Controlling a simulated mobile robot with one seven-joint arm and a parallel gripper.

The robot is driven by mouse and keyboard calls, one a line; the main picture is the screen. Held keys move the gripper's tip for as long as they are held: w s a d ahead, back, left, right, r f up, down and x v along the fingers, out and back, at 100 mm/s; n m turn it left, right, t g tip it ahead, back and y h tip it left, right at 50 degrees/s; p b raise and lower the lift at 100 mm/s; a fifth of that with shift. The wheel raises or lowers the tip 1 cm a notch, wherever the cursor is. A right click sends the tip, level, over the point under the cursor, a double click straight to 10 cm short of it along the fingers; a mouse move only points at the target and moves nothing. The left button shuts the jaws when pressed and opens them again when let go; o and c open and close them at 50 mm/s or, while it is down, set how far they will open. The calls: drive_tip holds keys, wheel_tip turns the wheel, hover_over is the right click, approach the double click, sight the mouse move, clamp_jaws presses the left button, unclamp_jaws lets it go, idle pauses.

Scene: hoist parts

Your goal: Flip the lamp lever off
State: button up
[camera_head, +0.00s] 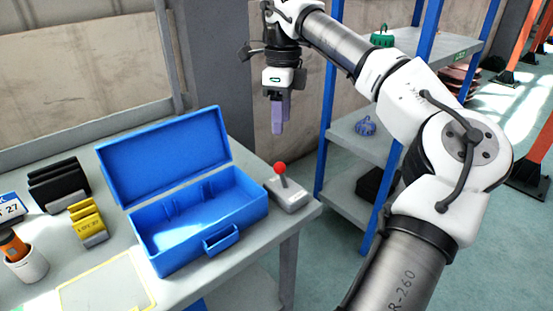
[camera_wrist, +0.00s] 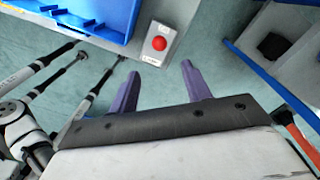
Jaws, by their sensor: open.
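The lamp lever (camera_head: 281,171) is a short stick with a red ball on top. It rises from a small light-grey box (camera_head: 291,198) at the right end of the workbench, beside the blue case. In the wrist view the red ball (camera_wrist: 159,43) shows from above on its box (camera_wrist: 165,26), beyond the fingertips. My gripper (camera_head: 278,131) points down with purple fingers and hangs above the lever, apart from it. In the wrist view my gripper (camera_wrist: 160,68) has its fingers spread with nothing between them. The lamp is not identifiable.
An open, empty blue case (camera_head: 238,186) stands left of the lever box. Black holders (camera_head: 58,186), a yellow holder (camera_head: 88,222) and a white cup (camera_head: 28,266) stand farther left. A shelf unit with blue posts (camera_head: 328,130) stands to the right, with a floor gap before it.

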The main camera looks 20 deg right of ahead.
sight(280, 163)
drive_tip(key=f, duration=1.1)
drive_tip(key=shift+s+a+f, duration=0.25)
drive_tip(key=shift+s+f, duration=0.05)
drive_tip(key=shift+c, duration=0.3)
drive_tip(key=c, duration=0.9)
drive_tip(key=shift+b, duration=0.4)
drive_tip(key=s+t+b, duration=0.1)
drive_tip(key=b, duration=0.1)
drive_tip(key=s+t+y+b, duration=0.1)
drive_tip(key=t+b, duration=0.1)
drive_tip(key=b, duration=0.1)
drive_tip(key=s+d+t+b, duration=0.1)
drive_tip(key=t+b, duration=0.1)
drive_tip(key=shift+d+f+y, duration=0.1)
drive_tip(key=shift+f+y, duration=0.2)
drive_tip(key=shift+y, duration=0.1)
drive_tip(key=s+t+b, duration=0.1)
drive_tip(key=t+b, duration=0.1)
drive_tip(key=b, duration=0.2)
drive_tip(key=s+d+t+y+b, duration=0.1)
drive_tip(key=t+b, duration=0.1)
drive_tip(key=b, duration=0.2)
drive_tip(key=shift+s+f+y, duration=0.1)
drive_tip(key=shift+s+y, duration=0.15)
drive_tip(key=shift+y, duration=0.05)
drive_tip(key=shift+b, duration=0.3)
drive_tip(key=shift+t, duration=0.3)
